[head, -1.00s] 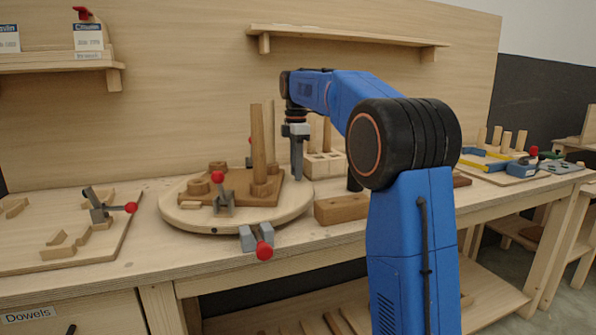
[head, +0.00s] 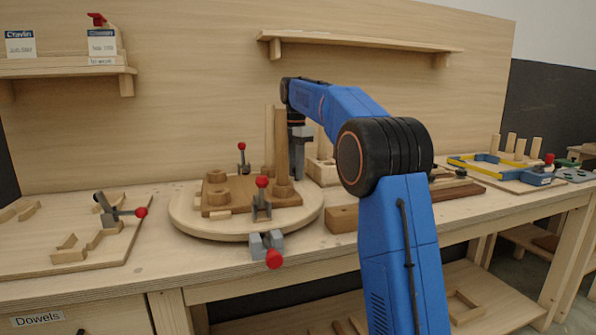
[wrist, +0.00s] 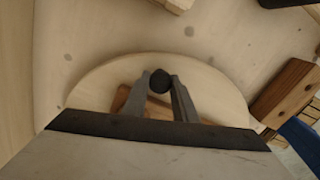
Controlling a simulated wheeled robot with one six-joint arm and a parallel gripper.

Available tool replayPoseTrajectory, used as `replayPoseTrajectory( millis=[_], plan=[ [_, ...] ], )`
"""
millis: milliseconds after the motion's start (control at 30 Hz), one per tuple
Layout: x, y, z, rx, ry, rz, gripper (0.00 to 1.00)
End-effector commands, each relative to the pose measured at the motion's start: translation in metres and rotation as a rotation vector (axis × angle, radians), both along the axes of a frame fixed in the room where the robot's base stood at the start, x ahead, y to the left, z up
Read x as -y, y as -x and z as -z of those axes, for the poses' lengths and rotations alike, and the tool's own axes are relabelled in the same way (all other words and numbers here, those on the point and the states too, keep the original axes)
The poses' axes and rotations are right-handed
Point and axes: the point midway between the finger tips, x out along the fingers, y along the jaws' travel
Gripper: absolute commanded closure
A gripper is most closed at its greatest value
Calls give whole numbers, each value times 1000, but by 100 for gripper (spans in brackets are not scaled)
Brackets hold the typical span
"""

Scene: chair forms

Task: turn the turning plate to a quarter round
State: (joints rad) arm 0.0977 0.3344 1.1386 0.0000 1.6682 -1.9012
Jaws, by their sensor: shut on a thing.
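The turning plate (head: 228,229) is a round pale wooden disc on the bench. It carries a brown wooden base (head: 231,204) with upright posts (head: 282,155) and round pieces, plus two red-knobbed toggle clamps, one in front (head: 262,190) and one behind (head: 242,158). My gripper (head: 299,168) points down at the plate's right rear edge. In the wrist view my gripper's fingers (wrist: 162,88) are shut on a dark round peg (wrist: 160,80) by the plate's rim (wrist: 215,82). The peg is hidden in the head view.
A grey clamp with a red knob (head: 267,245) sits at the bench's front edge by the plate. A brown block (head: 342,218) lies close right of the plate. A holed wooden block (head: 322,170) stands behind it. A board with a clamp (head: 112,210) is at left.

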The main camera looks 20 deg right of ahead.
Motion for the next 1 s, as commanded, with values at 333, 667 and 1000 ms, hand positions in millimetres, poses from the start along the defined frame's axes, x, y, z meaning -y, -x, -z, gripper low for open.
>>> replayPoseTrajectory(
  millis=[333,667,1000],
  plan=[
    [-1,-3,0,0,0,-14,100],
    [-1,-2,0,0,0,-14,56],
    [-3,0,-3,0,0,-14,56]
  ],
)
